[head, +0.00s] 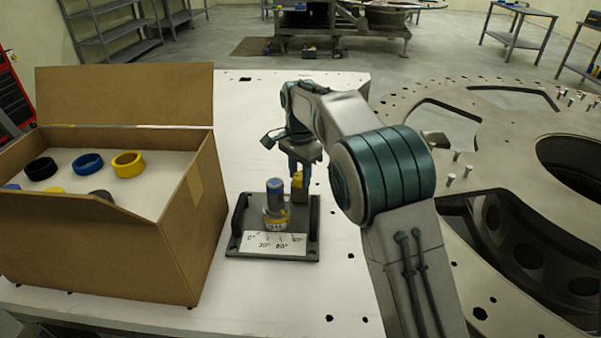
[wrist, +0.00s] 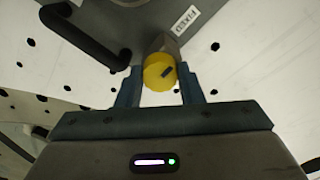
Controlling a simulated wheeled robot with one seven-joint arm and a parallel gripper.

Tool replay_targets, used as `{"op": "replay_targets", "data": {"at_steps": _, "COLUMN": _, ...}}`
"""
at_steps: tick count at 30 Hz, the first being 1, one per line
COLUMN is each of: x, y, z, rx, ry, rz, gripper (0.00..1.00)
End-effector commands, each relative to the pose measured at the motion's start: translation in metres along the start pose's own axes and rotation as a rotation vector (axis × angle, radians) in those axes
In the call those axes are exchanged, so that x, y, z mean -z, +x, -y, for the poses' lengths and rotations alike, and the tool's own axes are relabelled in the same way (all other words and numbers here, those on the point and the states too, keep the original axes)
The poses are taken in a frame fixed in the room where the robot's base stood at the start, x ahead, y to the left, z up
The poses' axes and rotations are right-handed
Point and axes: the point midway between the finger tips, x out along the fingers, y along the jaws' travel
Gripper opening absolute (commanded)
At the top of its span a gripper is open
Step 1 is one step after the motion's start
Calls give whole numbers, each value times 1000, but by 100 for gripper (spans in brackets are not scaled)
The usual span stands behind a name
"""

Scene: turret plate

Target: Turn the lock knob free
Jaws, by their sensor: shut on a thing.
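The fixture with the lock knob is a dark plate (head: 233,247) with a black handle on each side and a white angle scale (head: 272,244) at its front. A grey and yellow cylinder with a blue top (head: 275,200) stands upright on it. The yellow lock knob (head: 297,179) is at the back right of the plate. My gripper (wrist: 160,82) is shut on the knob, one finger on each side.
An open cardboard box (head: 105,245) with several coloured rings stands left of the plate. A large round turret plate (head: 460,95) with holes and loose bolts lies at the right. A black handle (wrist: 85,38) is close to my gripper. White table surface is clear behind the fixture.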

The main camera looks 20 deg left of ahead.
Motion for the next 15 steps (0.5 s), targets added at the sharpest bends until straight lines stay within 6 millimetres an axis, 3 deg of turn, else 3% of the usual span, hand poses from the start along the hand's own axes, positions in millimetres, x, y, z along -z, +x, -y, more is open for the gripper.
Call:
{"op": "replay_targets", "data": {"at_steps": 8, "x": 0, "y": -2, "z": 0, "rx": 2, "ry": -122, "rz": 0, "gripper": 11}}
{"op": "replay_targets", "data": {"at_steps": 15, "x": 1, "y": -2, "z": 0, "rx": 2, "ry": -329, "rz": 0, "gripper": 11}}
